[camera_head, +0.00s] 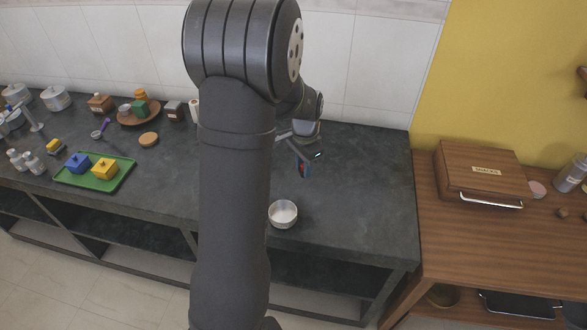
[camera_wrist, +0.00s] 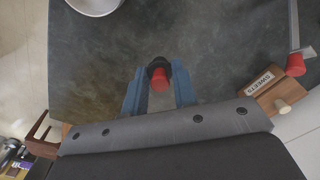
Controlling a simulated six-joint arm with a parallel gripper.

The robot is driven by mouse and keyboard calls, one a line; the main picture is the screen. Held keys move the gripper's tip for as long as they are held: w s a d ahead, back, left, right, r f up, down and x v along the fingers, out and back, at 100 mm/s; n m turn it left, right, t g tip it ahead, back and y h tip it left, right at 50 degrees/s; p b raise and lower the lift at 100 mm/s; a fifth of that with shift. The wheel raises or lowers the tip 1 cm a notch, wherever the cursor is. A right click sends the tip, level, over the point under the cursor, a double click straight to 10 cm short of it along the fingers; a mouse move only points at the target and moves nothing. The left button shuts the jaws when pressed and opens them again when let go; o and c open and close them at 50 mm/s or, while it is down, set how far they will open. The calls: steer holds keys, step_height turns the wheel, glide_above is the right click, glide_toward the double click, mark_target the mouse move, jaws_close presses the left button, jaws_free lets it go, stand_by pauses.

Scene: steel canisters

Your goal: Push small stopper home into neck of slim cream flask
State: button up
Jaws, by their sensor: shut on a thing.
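My gripper (camera_wrist: 158,92) has its two blue fingers shut on a small red and black piece (camera_wrist: 159,78), which looks like a stopper. No flask neck shows under the held piece in the wrist view. Two small pale bottles (camera_head: 33,163) stand at the far left of the counter. A slim pale cylinder (camera_head: 195,110) shows partly behind my arm. I cannot tell which of these is the slim cream flask.
A round metal bowl (camera_head: 283,213) stands near the counter's front edge; it also shows in the wrist view (camera_wrist: 95,4). A green tray (camera_head: 122,176) holds blue and yellow boxes. A labelled wooden box (camera_wrist: 264,88) shows at right in the wrist view. The counter (camera_head: 365,190) right of the bowl is clear.

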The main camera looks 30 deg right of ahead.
steer(key=s+d+r, duration=0.2)
steer(key=s+r, duration=0.2)
steer(key=s, duration=0.3)
steer(key=w+a+r+n, duration=0.3)
steer(key=w+a, duration=0.4)
steer(key=w, duration=0.1)
steer(key=w+a+r+n, duration=0.3)
steer(key=w+a+r, duration=0.1)
steer(key=w+a, duration=0.35)
steer(key=shift+w+d+f, duration=0.1)
steer(key=shift+d+f, duration=0.1)
steer(key=shift+f, duration=0.7)
steer(key=shift+w+d+f, duration=0.1)
steer(key=shift+d+f, duration=0.05)
steer(key=shift+f, duration=0.7)
steer(key=shift+w+d+f, duration=0.1)
steer(key=shift+d+f, duration=0.1)
steer(key=shift+f, duration=0.7)
steer(key=shift+f, duration=1.15)
steer(key=o, duration=1.4)
steer(key=shift+c, duration=0.2)
steer(key=shift+r, duration=0.1)
steer(key=shift+r, duration=2.9)
